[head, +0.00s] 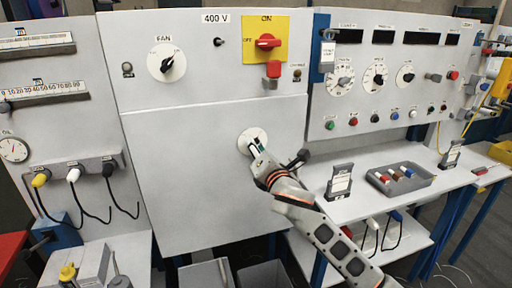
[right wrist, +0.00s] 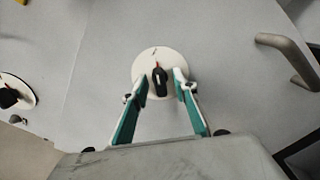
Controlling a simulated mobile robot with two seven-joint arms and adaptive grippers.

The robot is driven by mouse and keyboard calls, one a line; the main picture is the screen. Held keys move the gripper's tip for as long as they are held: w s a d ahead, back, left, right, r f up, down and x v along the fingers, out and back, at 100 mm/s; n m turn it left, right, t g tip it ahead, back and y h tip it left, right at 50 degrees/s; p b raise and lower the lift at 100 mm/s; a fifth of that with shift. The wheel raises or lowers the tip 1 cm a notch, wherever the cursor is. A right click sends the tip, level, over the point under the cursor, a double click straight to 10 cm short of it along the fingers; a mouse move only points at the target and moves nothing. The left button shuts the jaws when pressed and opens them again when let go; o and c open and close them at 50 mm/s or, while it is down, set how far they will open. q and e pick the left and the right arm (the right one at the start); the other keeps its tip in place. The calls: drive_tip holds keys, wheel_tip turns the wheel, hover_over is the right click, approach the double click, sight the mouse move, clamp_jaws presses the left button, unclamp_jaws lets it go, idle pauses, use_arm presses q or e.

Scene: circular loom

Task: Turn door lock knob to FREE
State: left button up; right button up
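In the head view the plate (head: 246,134) shows behind my right gripper (head: 256,147), which hides the knob. My left gripper is not in view.
A metal handle (right wrist: 285,57) projects to the right of the knob in the right wrist view. Above the door are the FAN dial (head: 167,60) and a red switch on a yellow plate (head: 281,27). A grey tray (head: 424,183) sits on the right bench.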

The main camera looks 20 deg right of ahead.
drive_tip(key=shift+s, duration=0.1)
drive_tip(key=s, duration=0.7)
drive_tip(key=shift+d, duration=0.1)
idle(1.2)
